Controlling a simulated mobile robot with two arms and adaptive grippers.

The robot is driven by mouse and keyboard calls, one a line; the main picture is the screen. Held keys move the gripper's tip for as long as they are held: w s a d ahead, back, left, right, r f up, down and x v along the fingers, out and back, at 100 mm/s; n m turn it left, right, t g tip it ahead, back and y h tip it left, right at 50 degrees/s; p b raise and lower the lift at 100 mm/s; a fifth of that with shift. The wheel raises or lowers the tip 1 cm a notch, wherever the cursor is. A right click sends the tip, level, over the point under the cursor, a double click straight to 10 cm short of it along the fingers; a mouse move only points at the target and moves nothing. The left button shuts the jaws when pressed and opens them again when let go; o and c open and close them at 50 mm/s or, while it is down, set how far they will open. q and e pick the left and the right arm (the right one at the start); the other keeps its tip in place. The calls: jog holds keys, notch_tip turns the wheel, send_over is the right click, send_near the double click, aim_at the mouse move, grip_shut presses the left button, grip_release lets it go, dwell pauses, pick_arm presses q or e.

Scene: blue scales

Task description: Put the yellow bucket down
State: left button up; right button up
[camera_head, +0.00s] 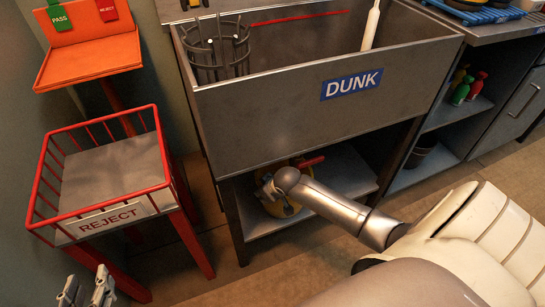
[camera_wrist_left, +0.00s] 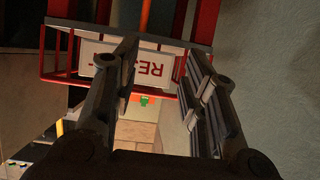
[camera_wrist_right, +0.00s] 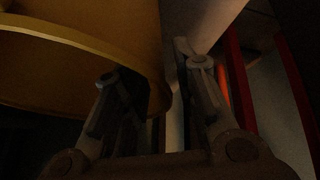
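The yellow bucket (camera_head: 283,209) is on or just above the lower shelf under the DUNK sink, mostly hidden by my right arm. In the right wrist view the yellow bucket (camera_wrist_right: 70,48) fills the upper left, its rim curving toward the fingers. My right gripper (camera_wrist_right: 150,70) has its fingers spread, with the bucket's edge showing between them; whether they touch it I cannot tell. It also shows small in the head view (camera_head: 268,187). My left gripper (camera_head: 87,290) is open and empty at the lower left, near the REJECT basket.
The shelf (camera_head: 345,172) sits between dark legs under the DUNK sink (camera_head: 300,112). A red REJECT basket (camera_head: 105,222) stands to the left, with an orange PASS/REJECT stand (camera_head: 90,62) behind it. A cabinet shelf (camera_head: 440,160) with bottles is at the right.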

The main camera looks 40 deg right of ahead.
jog(key=d+p+v, duration=0.1)
jog(key=p+v, duration=0.4)
jog(key=v, duration=0.6)
pick_arm(q)
jog(key=s+a+f+g+y, duration=0.1)
jog(key=s+a+f+g, duration=0.1)
jog(key=s, duration=0.5)
jog(key=s+a+f+g+y, duration=0.1)
jog(key=s+a+f+g, duration=0.2)
jog(key=s+f+g, duration=0.2)
jog(key=shift+s+g+y, duration=0.3)
jog(key=shift+s+g, duration=0.8)
jog(key=shift+s, duration=0.05)
pick_arm(e)
jog(key=s+a+r+g, duration=0.1)
jog(key=s+a+r, duration=0.2)
jog(key=s+a, duration=0.3)
jog(key=s+a+r+g, duration=0.1)
jog(key=s+a+r, duration=0.2)
jog(key=s, duration=1)
jog(key=a, duration=0.3)
jog(key=shift+s+g+y, duration=0.3)
jog(key=shift+y, duration=0.1)
jog(key=shift+w+a, duration=0.1)
jog(key=shift+a, duration=0.05)
